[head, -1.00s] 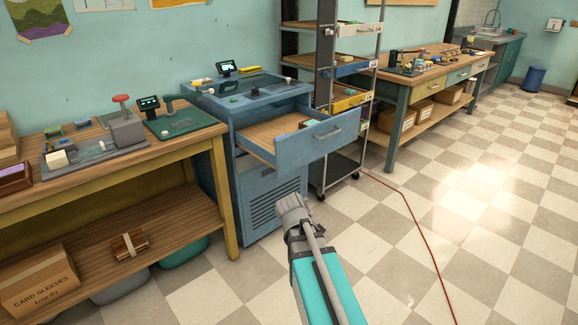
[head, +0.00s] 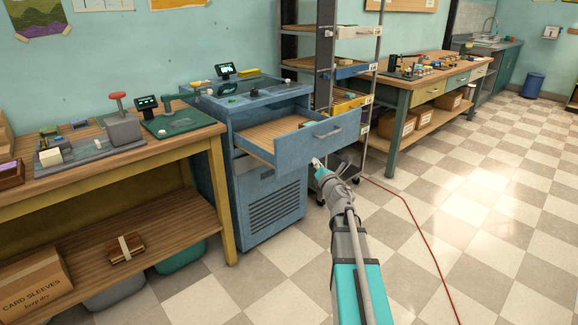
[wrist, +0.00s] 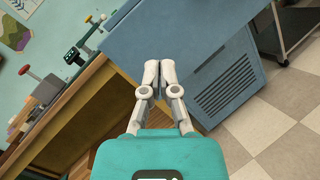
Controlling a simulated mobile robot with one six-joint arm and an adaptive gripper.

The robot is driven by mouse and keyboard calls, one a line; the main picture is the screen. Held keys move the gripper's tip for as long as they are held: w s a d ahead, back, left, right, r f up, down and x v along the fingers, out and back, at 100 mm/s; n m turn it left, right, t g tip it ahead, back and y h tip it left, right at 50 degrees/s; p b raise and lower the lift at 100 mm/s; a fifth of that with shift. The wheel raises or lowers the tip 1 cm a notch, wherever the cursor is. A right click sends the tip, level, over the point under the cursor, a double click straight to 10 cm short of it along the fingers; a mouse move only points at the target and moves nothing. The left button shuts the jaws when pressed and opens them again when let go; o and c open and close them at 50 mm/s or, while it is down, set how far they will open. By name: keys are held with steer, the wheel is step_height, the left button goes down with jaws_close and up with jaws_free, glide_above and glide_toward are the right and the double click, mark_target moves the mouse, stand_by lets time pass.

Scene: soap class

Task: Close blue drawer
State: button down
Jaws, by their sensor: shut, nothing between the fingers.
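The blue drawer (head: 300,145) is pulled out from the blue cabinet (head: 262,200) in the head view. Its wooden inside shows, with a small item near its front right. A bar handle (head: 329,134) is on its front. My gripper (head: 317,163) is just below and in front of the drawer front; I cannot tell whether it touches. In the wrist view, my gripper (wrist: 161,64) has its two fingers together with nothing between them. Behind them are a large blue surface (wrist: 165,30) and the cabinet's vented front (wrist: 228,95).
A wooden workbench (head: 110,165) stands left of the cabinet. A shelf rack (head: 345,50) stands on the right, close behind the drawer. A second bench (head: 430,75) is farther right. The checkered floor (head: 440,220) is open, with a red cable (head: 415,220) across it.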

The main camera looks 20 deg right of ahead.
mark_target(286, 159)
steer(key=f+n+y, duration=0.1)
steer(key=n+y, duration=0.1)
steer(key=n, duration=0.2)
steer(key=s+f+n+g+y+b, duration=0.1)
steer(key=f+n+y, duration=0.1)
steer(key=n+y, duration=0.1)
steer(key=f+n+g+y, duration=0.1)
steer(key=n+y, duration=0.1)
steer(key=n, duration=0.3)
steer(key=shift+s+a+f+y+b, duration=0.15)
steer(key=shift+s+y+b, duration=0.15)
steer(key=shift+b, duration=0.05)
steer(key=shift+w, duration=0.15)
steer(key=x, duration=1.3)
steer(key=shift+w+a+f, duration=0.2)
steer(key=shift+w, duration=0.15)
steer(key=shift+w, duration=0.15)
steer(key=x, duration=1)
steer(key=f+x, duration=0.1)
steer(key=x, duration=2.1)
steer(key=shift+a+f, duration=0.1)
steer(key=shift+f, duration=0.1)
steer(key=shift+w, duration=0.15)
